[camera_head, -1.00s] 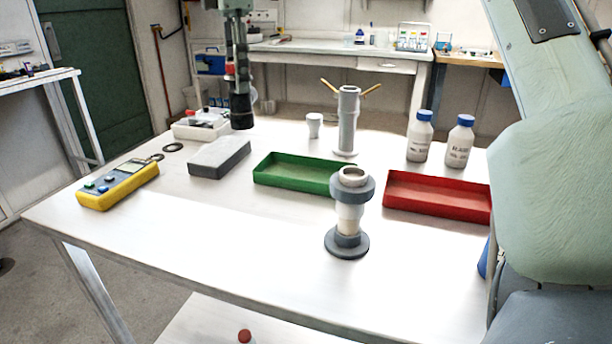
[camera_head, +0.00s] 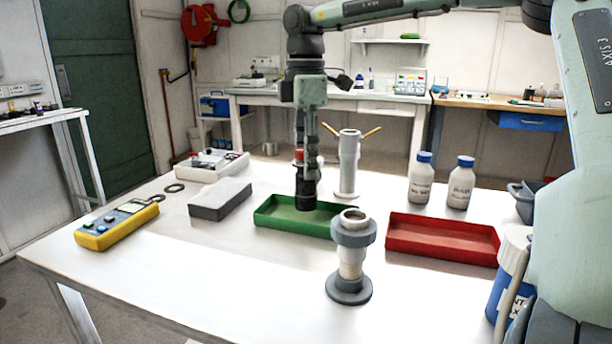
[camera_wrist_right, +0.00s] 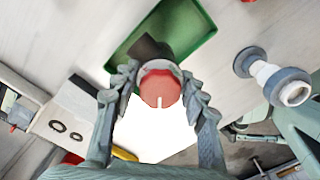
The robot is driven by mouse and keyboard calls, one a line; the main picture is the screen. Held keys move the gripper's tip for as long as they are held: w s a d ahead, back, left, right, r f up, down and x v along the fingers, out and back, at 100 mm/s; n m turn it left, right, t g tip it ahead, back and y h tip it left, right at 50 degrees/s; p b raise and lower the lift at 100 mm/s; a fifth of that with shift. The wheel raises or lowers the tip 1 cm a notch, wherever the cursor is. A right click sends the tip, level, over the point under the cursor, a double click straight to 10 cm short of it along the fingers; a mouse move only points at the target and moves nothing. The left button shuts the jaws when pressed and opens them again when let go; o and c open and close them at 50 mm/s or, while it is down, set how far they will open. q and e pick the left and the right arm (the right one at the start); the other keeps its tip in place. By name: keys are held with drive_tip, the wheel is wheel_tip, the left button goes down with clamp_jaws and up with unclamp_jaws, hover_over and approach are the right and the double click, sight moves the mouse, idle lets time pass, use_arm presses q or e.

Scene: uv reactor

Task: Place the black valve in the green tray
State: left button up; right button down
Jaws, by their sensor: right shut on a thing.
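My right gripper (camera_head: 308,152) points down over the green tray (camera_head: 268,222) and is shut on the black valve (camera_head: 306,194), which has a red top. My left gripper is not in view.
A grey and white pipe fitting (camera_head: 350,262) stands close in front of the tray. A tall white fitting with yellow handles (camera_head: 348,165) stands behind. A red tray (camera_head: 440,245) is to the right, a grey block (camera_head: 220,199) to the left. The front left tabletop is clear.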

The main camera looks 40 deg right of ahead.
sight(308, 182)
wheel_tip(308, 182, down, 4)
drive_tip(key=shift+r, duration=0.25)
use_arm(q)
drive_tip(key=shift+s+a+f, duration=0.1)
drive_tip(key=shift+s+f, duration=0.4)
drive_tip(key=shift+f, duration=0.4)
